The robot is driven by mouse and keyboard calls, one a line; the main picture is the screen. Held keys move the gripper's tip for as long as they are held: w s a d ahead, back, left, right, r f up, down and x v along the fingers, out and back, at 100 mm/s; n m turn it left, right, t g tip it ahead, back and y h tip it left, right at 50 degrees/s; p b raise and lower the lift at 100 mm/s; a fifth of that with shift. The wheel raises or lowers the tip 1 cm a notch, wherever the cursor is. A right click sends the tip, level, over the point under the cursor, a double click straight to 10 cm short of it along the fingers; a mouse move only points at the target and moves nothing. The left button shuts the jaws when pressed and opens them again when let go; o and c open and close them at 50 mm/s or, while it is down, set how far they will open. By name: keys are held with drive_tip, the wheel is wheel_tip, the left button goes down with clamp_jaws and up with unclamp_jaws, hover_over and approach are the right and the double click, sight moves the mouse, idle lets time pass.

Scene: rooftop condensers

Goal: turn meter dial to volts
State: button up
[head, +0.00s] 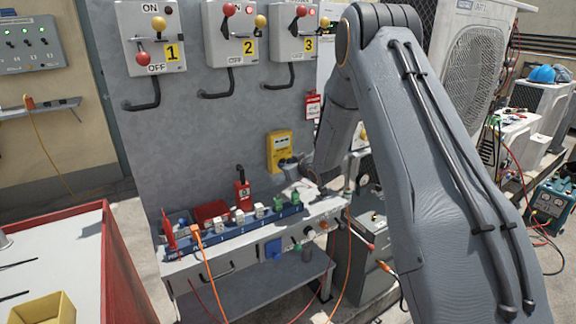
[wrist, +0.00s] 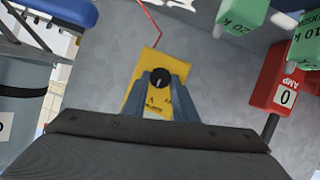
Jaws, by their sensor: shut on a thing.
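The yellow meter (head: 280,151) is mounted on the grey panel, right of its middle in the head view. In the wrist view the yellow meter (wrist: 140,95) is in the middle, with a black round dial (wrist: 160,77) on its face. My gripper (wrist: 161,82) is shut on the dial, one finger on each side of it. In the head view my gripper (head: 288,163) reaches the meter's lower part, and the dial is hidden. The dial carries a pale pointer mark. The face markings are too small to read.
Switch boxes numbered 1 (head: 152,38), 2 (head: 235,32) and 3 (head: 296,30) hang above. Below is a bench (head: 255,237) with a blue rail, a red block (head: 242,190) and green plugs.

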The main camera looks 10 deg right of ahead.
drive_tip(key=o, duration=1.1)
drive_tip(key=shift+c, duration=0.2)
drive_tip(key=b+v, duration=0.1)
drive_tip(key=v, duration=0.6)
drive_tip(key=shift+s+b, duration=0.35)
drive_tip(key=shift+b, duration=0.05)
drive_tip(key=shift+s+d+r, duration=0.1)
drive_tip(key=shift+d, duration=0.05)
drive_tip(key=s+a+m+g+h, duration=0.1)
drive_tip(key=s+g, duration=0.3)
drive_tip(key=s, duration=0.9)
drive_tip(key=s+a+f+m+g+h, duration=0.1)
drive_tip(key=s+g, duration=0.3)
drive_tip(key=s, duration=1)
drive_tip(key=s+a+m+g+h, duration=0.1)
drive_tip(key=s+m+g, duration=0.2)
drive_tip(key=s, duration=1)
drive_tip(key=shift+s+a+f+g, duration=0.25)
drive_tip(key=shift+s+g, duration=0.1)
drive_tip(key=shift+g, duration=0.35)
